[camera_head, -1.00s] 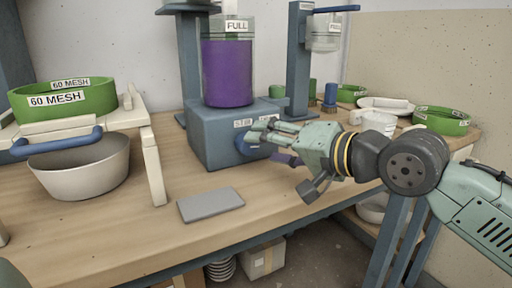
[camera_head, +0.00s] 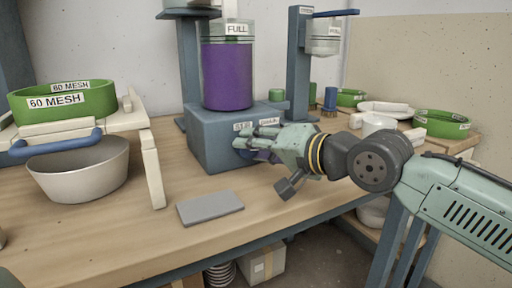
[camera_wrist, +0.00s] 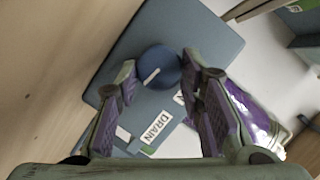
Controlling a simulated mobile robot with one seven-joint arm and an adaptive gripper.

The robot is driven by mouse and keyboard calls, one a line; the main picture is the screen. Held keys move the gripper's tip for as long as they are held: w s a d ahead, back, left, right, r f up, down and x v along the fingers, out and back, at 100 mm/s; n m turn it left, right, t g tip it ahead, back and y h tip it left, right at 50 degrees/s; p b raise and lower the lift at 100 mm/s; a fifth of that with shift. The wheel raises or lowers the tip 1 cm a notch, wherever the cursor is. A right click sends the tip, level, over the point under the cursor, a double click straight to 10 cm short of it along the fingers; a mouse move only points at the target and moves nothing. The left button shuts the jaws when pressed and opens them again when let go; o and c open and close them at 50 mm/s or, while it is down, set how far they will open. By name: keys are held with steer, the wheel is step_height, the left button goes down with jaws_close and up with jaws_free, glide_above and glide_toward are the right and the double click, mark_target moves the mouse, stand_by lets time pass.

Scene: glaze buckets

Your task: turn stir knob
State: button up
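The stir knob (camera_wrist: 160,68) is a round blue knob with a white pointer line, on the front of the blue-grey mixer base (camera_head: 208,140). In the head view my gripper covers most of it, below the STIR label (camera_head: 243,127). My gripper (camera_head: 243,143) reaches in from the right, close to the base front. In the wrist view my gripper (camera_wrist: 159,66) has its purple-padded fingers apart, one on each side of the knob, with small gaps visible. Whether the pads touch it is not clear. A DRAIN label (camera_wrist: 156,127) shows between the fingers.
A purple-filled cylinder (camera_head: 227,75) marked FULL stands on the base. A grey slab (camera_head: 210,207) lies on the table below my gripper. A pale bowl (camera_head: 80,175) sits under a rack with a green 60 MESH sieve (camera_head: 62,102) at left. Several containers stand at back right.

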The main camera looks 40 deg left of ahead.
steer(key=c, duration=0.6)
steer(key=shift+s+a+r+n+t+h+p, duration=0.1)
steer(key=shift+r+n+t+h+p, duration=0.1)
steer(key=shift+n+p, duration=0.3)
steer(key=shift+s+r+n+t+h+p, duration=0.1)
steer(key=shift+n+t+p, duration=0.1)
steer(key=shift+n+p, duration=0.25)
steer(key=n+t+h+p, duration=0.1)
steer(key=n+p, duration=0.1)
steer(key=n, duration=0.1)
steer(key=shift+s, duration=0.1)
steer(key=n+t, duration=0.1)
steer(key=n+t+h, duration=0.1)
steer(key=n, duration=0.1)
steer(key=shift+s+a+n+t+p, duration=0.2)
steer(key=shift+n+t+p, duration=0.1)
steer(key=shift+p, duration=0.1)
steer(key=n+t, duration=0.2)
steer(key=n, duration=0.1)
steer(key=shift+s+f, duration=0.15)
steer(key=shift+f, duration=0.05)
steer(key=shift+n+h+b, duration=0.25)
steer(key=shift+h+b, duration=0.05)
